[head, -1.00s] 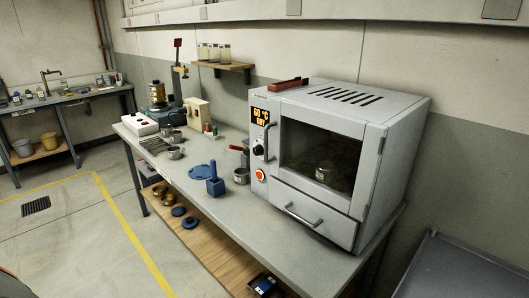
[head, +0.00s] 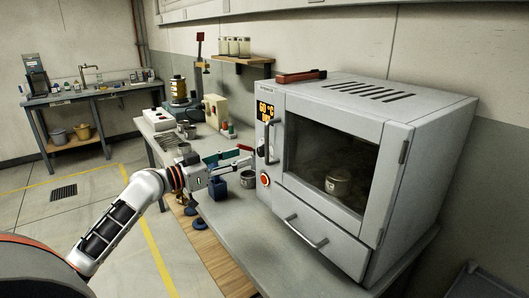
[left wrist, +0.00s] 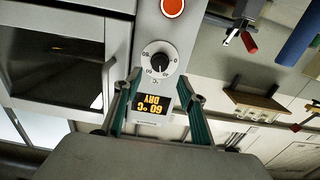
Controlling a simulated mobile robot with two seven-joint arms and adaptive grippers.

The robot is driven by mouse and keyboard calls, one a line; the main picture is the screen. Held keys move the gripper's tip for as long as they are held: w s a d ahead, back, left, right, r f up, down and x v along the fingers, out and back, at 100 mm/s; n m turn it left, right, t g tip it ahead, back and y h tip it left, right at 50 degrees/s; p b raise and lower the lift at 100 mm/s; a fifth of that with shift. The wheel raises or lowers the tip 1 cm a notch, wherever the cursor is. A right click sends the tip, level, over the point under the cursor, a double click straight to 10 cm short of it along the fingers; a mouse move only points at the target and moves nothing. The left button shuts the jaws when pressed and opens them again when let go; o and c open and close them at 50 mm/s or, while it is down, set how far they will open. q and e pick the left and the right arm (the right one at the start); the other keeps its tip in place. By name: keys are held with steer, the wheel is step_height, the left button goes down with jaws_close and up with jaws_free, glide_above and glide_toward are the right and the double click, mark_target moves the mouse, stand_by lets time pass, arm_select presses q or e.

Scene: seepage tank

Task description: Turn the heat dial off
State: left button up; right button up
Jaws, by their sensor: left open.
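The drying oven (head: 345,110) stands on the bench with its glass door shut. The heat dial (left wrist: 159,58) is a black knob with a white pointer on a white numbered disc. It sits between the orange display (left wrist: 151,105), reading 60 °C DRY, and the red button (left wrist: 172,7); the left wrist view is upside down. In the head view the dial is small and partly hidden. My left gripper (head: 245,161) is open and empty in front of the oven's control panel. In the left wrist view its teal fingers (left wrist: 160,83) frame the dial, apart from it. My right gripper is not seen.
The door handle (head: 271,140) sticks out close to the dial. A metal pot (head: 248,179) and a blue holder (head: 218,188) stand on the bench near my left gripper. The floor left of the bench is open.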

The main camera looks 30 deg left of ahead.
mark_target(259, 151)
arm_select(q)
steer(key=p+x, duration=0.1)
steer(key=x, duration=0.2)
steer(key=shift+d+r, duration=0.1)
steer(key=shift+r, duration=0.1)
steer(key=x, duration=0.3)
steer(key=shift+w+f, duration=0.1)
steer(key=shift+f, duration=0.05)
steer(key=shift+w+d+f, duration=0.1)
steer(key=shift+w+d, duration=0.1)
steer(key=shift+w, duration=0.2)
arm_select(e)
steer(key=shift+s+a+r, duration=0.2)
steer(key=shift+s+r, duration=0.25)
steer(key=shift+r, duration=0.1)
arm_select(q)
steer(key=c, duration=1.1)
